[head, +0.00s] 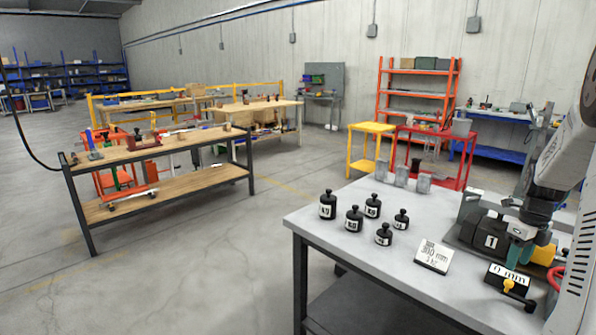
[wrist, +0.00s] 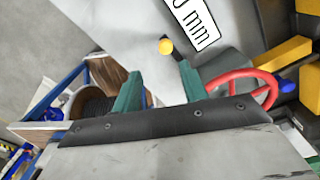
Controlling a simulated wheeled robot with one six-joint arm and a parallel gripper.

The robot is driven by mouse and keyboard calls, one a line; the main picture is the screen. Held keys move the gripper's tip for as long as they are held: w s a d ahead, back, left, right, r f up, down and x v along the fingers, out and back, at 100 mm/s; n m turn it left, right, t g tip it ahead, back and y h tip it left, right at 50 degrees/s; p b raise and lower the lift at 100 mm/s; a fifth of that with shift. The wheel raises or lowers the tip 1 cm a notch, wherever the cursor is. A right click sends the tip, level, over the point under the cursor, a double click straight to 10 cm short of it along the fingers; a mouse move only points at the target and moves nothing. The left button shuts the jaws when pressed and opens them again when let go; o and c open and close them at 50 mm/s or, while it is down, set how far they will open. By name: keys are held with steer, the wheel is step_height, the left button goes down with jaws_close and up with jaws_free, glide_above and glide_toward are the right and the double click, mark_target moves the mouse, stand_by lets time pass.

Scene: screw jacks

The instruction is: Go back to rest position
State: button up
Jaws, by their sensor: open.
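My gripper (head: 519,254) is over the right part of the grey table (head: 330,225), close to a dark block marked 1 (head: 491,241). In the wrist view its two green fingers (wrist: 160,75) are spread, with nothing between them. A yellow-knobbed lever (head: 510,285) stands by a "0 mm" plate (head: 508,274); the knob (wrist: 166,46) shows beyond the fingertips in the wrist view. A red handwheel (wrist: 243,80) lies to the right of the fingers, and part of it shows at the right edge of the head view (head: 556,277). The jack is partly hidden by my arm.
Several black weights (head: 354,218) stand on the table's left part, with a "mm" and kg sign (head: 434,256) nearer the jack. Grey blocks (head: 402,176) stand at the back edge. A wooden workbench (head: 160,148) is at left, with open floor between.

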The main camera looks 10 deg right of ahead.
steer(key=s+a+r+n, duration=0.5)
steer(key=a+n, duration=0.6)
steer(key=a, duration=0.3)
steer(key=s+a+r+n+t, duration=0.1)
steer(key=s+a+r+n, duration=0.4)
steer(key=a+n, duration=0.7)
steer(key=s+a+r+n, duration=0.4)
steer(key=s+a+n, duration=0.4)
steer(key=a, duration=0.9)
steer(key=n, duration=0.3)
steer(key=shift+r+n+t, duration=0.3)
steer(key=shift+r+n, duration=0.1)
